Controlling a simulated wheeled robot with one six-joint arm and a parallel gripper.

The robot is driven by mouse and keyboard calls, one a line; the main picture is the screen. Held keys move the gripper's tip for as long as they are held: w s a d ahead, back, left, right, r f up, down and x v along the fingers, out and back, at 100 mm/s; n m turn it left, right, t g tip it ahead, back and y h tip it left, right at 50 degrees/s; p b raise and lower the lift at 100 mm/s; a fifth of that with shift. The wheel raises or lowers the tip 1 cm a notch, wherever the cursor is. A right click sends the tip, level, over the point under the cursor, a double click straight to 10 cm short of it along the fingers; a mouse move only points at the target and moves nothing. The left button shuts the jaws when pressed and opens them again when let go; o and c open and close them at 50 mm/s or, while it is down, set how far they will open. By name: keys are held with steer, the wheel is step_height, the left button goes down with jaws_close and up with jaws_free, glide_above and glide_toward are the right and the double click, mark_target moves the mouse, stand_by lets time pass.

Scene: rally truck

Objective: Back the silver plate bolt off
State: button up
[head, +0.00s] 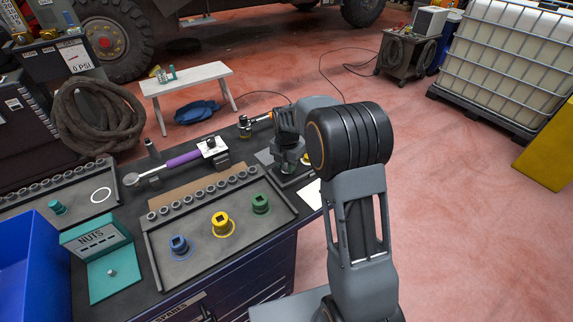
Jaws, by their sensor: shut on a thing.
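An orange-handled tool (262,117) reaches left from the end of my arm, near the back edge of the bench. My gripper (273,116) is shut on its right end; my own wrist covers much of the grip. The tool's dark head (244,120) is over a small dark fixture with a brassy part (246,134). I cannot tell whether they touch. The silver plate bolt cannot be made out at this size. A white plate with a dark block (212,146) stands left of there, beside a purple-handled wrench (183,159) lying on the bench.
A tray (150,253) holds blue (180,245), yellow (222,224) and green (260,204) sockets and a row of grey ones. A teal nuts holder (97,240) and a blue bin (32,262) are at front left. Open floor lies right of the bench.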

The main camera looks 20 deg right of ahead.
steer(key=shift+s+f, duration=0.2)
steer(key=shift+f, duration=0.15)
steer(key=o, duration=0.9)
steer(key=shift+w+r, duration=0.2)
steer(key=shift+r, duration=0.35)
step_height(320, 180, up, 13)
steer(key=shift+f, duration=0.1)
